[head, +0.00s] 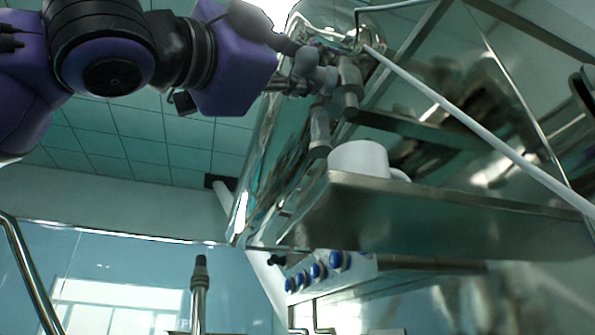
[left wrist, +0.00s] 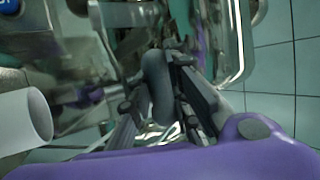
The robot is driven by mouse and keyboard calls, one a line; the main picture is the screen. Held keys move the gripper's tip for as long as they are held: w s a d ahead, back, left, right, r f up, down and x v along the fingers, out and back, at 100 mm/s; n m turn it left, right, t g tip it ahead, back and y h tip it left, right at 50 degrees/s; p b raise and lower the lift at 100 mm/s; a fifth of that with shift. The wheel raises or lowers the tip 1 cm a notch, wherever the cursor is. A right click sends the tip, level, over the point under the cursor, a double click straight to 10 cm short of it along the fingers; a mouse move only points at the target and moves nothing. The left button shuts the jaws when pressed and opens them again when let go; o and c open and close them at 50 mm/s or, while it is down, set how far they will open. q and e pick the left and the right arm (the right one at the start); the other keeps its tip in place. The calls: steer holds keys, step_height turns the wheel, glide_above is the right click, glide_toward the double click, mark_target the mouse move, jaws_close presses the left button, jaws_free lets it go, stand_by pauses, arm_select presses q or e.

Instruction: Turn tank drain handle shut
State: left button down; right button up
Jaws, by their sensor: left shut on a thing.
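My left gripper (head: 312,72) reaches in from the upper left to the valve fittings on the side of the shiny steel tank (head: 268,165). In the left wrist view, the fingers of my left gripper (left wrist: 165,115) are closed around a rounded grey handle (left wrist: 156,82), the drain handle. Short grey metal fittings (head: 319,132) hang beside the gripper in the head view. The handle itself is hard to separate from the fingers there, and its exact angle cannot be told. My right gripper is not in view.
A steel shelf (head: 440,215) juts out below the fittings and carries a white cup (head: 358,160), which is close to the gripper. A long pale rod (head: 470,120) slants down to the right. Blue knobs (head: 318,271) sit below the shelf. Open room lies at lower left.

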arm_select(q)
steer(key=shift+r, duration=0.15)
steer(key=c, duration=1.6)
jaws_free()
steer(key=shift+d, duration=0.1)
steer(key=shift+c, duration=0.2)
steer(key=v, duration=1.2)
